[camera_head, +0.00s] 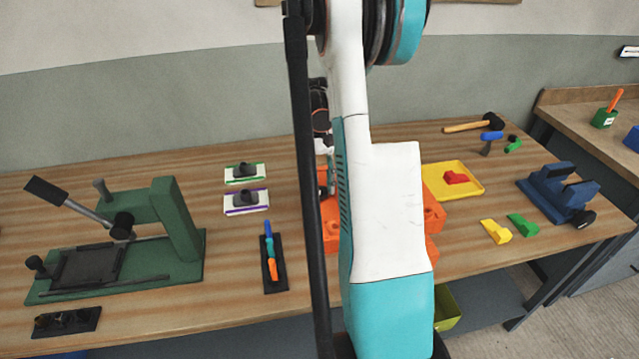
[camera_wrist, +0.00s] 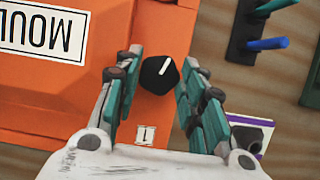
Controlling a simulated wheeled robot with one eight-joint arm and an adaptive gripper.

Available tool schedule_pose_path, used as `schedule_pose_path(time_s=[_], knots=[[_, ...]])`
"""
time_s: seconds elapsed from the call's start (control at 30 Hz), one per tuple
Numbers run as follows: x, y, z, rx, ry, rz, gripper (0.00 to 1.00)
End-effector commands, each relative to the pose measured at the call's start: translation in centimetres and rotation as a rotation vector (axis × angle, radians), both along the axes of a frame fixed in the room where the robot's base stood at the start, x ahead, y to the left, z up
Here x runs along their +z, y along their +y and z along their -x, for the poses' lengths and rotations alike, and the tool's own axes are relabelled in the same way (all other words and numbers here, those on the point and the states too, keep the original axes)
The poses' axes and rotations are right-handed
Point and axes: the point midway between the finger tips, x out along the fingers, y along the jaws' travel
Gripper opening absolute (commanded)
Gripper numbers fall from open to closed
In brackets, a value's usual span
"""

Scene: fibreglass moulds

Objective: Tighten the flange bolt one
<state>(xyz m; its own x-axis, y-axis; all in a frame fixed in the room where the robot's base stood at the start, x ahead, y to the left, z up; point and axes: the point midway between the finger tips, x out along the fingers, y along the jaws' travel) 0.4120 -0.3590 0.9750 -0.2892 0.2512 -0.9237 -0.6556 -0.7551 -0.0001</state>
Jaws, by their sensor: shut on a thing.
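The orange mould (camera_wrist: 60,92) fills the left of the wrist view and carries a white label with upside-down "MOULD" lettering. The flange bolt one (camera_wrist: 158,78) is a black knob with a white line on its top, beside a small tag marked "1" (camera_wrist: 145,134). My gripper (camera_wrist: 157,65) is shut on this bolt, with a teal finger on each side of it.
A black rack of coloured drivers (camera_head: 277,279) and two black-handled white plates, one purple-edged (camera_head: 261,207), lie left of the mould. A green press (camera_head: 180,220) stands further left. A yellow tray (camera_head: 470,188) and a blue vise (camera_head: 570,208) are to the right.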

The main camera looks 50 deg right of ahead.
Motion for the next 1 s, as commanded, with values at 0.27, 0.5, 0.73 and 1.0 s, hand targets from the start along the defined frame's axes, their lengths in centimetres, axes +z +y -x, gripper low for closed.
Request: schedule_pose_path(time_s=[0.27, 0.5, 0.73, 1.0], knots=[[-0.02, -0.06, -0.01, -0.03, -0.001, 0.0, 0.13], [-0.02, -0.05, -0.02, -0.03, -0.001, 0.002, 0.13], [-0.02, -0.05, 0.0, -0.03, 0.0, 0.001, 0.57], [0.0, -0.06, 0.02, -0.03, 0.0, 0.001, 0.57]])
